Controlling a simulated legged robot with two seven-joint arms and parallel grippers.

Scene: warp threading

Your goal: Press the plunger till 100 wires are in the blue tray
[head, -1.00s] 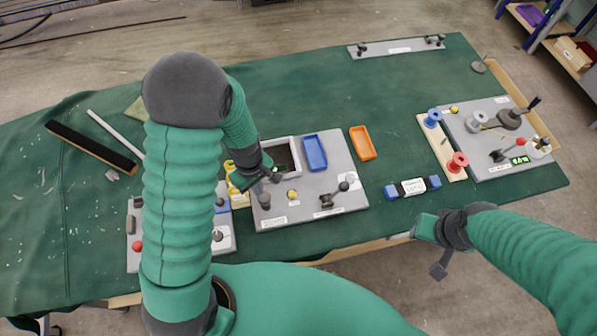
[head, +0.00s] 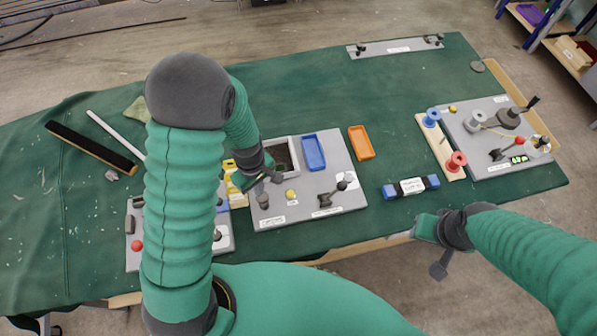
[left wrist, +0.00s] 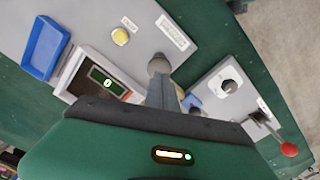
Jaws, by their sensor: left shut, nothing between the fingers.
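The blue tray (head: 314,152) lies on a grey board and looks empty; it also shows at the upper left of the left wrist view (left wrist: 44,50). A dark grey knob (head: 263,201), seemingly the plunger, stands upright at the board's left; in the left wrist view (left wrist: 158,64) it is just beyond my fingertips. My left gripper (head: 272,177) is shut and empty, right by the knob; I cannot tell whether they touch. A box beside the tray has a display (left wrist: 107,83) reading 0. My right gripper (head: 437,262) hangs off the table's front edge, jaws unclear.
A yellow button (head: 291,194) and a black lever (head: 334,195) are on the same board. An orange tray (head: 361,142) lies to its right. A spool board (head: 500,165) is farther right. A panel with a red knob (head: 137,245) sits at left, partly behind my arm.

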